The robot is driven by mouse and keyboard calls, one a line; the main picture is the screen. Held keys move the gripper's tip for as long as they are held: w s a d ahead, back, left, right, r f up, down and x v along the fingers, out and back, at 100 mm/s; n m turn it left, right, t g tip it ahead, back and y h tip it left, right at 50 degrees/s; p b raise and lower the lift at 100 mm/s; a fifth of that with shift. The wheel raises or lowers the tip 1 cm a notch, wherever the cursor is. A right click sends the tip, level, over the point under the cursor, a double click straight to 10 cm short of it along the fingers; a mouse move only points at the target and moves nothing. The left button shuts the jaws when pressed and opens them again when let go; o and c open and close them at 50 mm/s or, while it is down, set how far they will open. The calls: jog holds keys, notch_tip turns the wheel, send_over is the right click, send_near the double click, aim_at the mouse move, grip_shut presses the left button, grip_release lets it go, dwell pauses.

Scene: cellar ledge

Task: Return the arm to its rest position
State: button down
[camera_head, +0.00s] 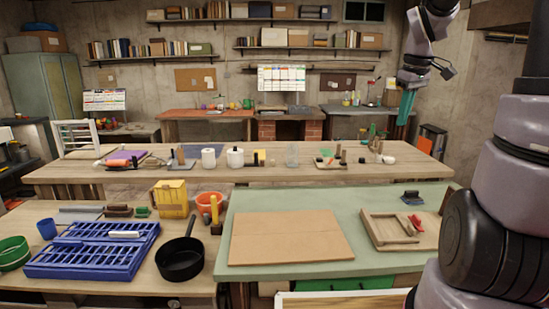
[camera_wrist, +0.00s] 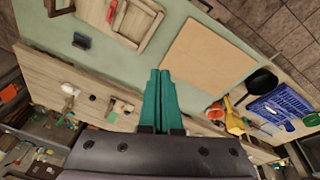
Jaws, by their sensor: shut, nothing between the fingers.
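My gripper (camera_head: 405,107) hangs at the upper right in the head view, with its teal fingers pointing down. It is raised well above the tables, in front of the back wall. In the wrist view its teal fingers (camera_wrist: 159,95) lie side by side with nothing between them. My arm comes in from the right edge of the head view, and part of it lies outside the picture.
A green-topped table (camera_head: 380,262) holds a brown board (camera_head: 290,237) and a wooden tray (camera_head: 370,236). On the left stand a blue rack (camera_head: 75,262), a black pan (camera_head: 180,262) and a yellow box (camera_head: 171,198). A long wooden table (camera_head: 300,176) behind carries white jars and small items.

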jog(key=s+a+r+m+t+y, duration=0.1)
jog(key=s+a+r+m+t, duration=0.1)
jog(key=s, duration=0.6)
jog(key=s+a+r+m+t+y, duration=0.1)
jog(key=s+a+r+m+t, duration=0.1)
jog(key=s+a+r+m, duration=0.2)
jog(key=s+a+m, duration=0.3)
jog(key=s, duration=0.2)
jog(key=shift+a, duration=0.35)
jog(key=shift+s+t, duration=0.1)
jog(key=shift+t, duration=0.2)
